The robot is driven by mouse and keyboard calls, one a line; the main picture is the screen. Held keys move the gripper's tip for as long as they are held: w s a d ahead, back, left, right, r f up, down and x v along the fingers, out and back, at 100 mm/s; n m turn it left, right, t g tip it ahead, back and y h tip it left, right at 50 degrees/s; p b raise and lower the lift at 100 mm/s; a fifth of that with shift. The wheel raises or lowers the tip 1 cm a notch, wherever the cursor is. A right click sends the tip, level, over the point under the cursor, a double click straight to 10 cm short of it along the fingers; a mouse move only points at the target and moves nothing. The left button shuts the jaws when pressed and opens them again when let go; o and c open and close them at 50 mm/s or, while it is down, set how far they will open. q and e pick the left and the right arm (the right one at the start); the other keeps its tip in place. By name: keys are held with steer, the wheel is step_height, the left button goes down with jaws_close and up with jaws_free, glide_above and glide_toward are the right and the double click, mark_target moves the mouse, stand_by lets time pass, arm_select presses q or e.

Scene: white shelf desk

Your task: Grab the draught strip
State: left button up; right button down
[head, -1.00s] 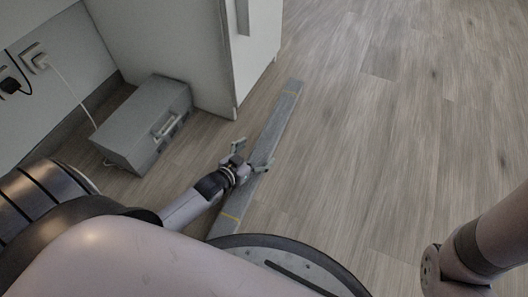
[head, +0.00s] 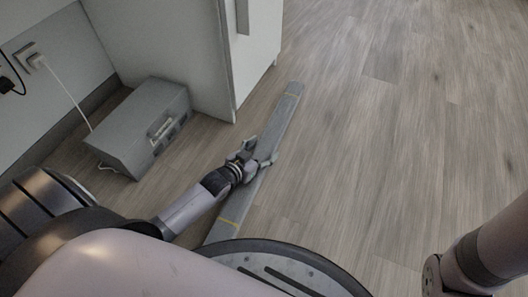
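The draught strip (head: 283,116) is a long, flat grey bar with yellow bands near its ends. It lies slantwise on the wooden floor in the head view, its near end partly hidden by my base. My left gripper (head: 263,148) is at its middle, with one finger at each long edge. The fingers look closed in on the strip, though their contact is small in the picture. The strip appears still at floor level. My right gripper is out of view; only part of my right arm shows at the lower right.
A grey box with a handle (head: 137,122) stands on the floor at the left, by the wall. A white cabinet (head: 262,50) stands beyond it, its corner close to the strip. A plug and cable (head: 37,61) are on the wall. The floor (head: 400,120) to the right is clear.

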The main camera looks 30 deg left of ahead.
arm_select(q)
steer(key=c, duration=1.2)
steer(key=shift+r, duration=0.25)
